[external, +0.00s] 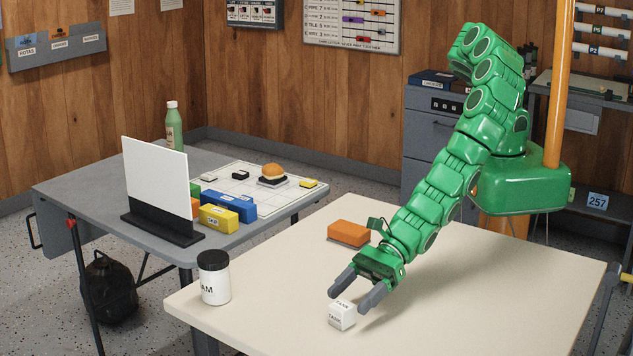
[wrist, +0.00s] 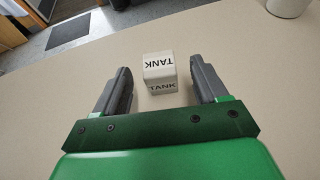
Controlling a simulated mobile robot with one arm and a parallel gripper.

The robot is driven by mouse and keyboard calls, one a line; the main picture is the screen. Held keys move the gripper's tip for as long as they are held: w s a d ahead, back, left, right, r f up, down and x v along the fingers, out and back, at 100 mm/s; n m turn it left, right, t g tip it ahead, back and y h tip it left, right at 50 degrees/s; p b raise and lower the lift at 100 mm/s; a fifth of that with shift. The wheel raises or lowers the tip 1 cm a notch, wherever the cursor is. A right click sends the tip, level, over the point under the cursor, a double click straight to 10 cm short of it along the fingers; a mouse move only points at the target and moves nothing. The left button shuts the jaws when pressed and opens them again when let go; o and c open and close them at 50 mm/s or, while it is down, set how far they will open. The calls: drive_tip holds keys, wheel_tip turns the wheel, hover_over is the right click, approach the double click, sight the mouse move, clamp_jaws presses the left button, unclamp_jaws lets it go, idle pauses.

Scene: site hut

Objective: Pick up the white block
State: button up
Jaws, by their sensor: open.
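The white block (external: 342,315) is a small cube with "TANK" printed on its faces. It stands on the cream table (external: 480,290) near the front edge. In the wrist view the block (wrist: 159,72) lies ahead, between the lines of the two fingers and near the fingertips. My gripper (external: 357,297) is open with grey fingers, low over the table at the block. It also shows open and empty in the wrist view (wrist: 160,80). I cannot tell whether a finger touches the block.
An orange block (external: 349,233) lies behind my gripper on the same table. A white jar with a black lid (external: 214,278) stands at the table's left corner. A grey table (external: 75,190) with a white panel (external: 155,185) and coloured blocks is beyond. The table's right side is clear.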

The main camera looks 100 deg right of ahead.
sight(335, 315)
drive_tip(key=shift+w+a+f, duration=0.2)
drive_tip(key=shift+w+a, duration=0.15)
drive_tip(key=shift+w, duration=0.1)
drive_tip(key=shift+w+a+f, duration=0.3)
drive_tip(key=shift+w+f, duration=0.1)
drive_tip(key=shift+w, duration=0.1)
drive_tip(key=shift+w+a+f, duration=0.15)
drive_tip(key=shift+w+a, duration=0.15)
drive_tip(key=shift+a, duration=0.1)
drive_tip(key=shift+x, duration=0.9)
drive_tip(key=shift+c, duration=0.3)
drive_tip(key=c, duration=1)
drive_tip(key=shift+w, duration=0.1)
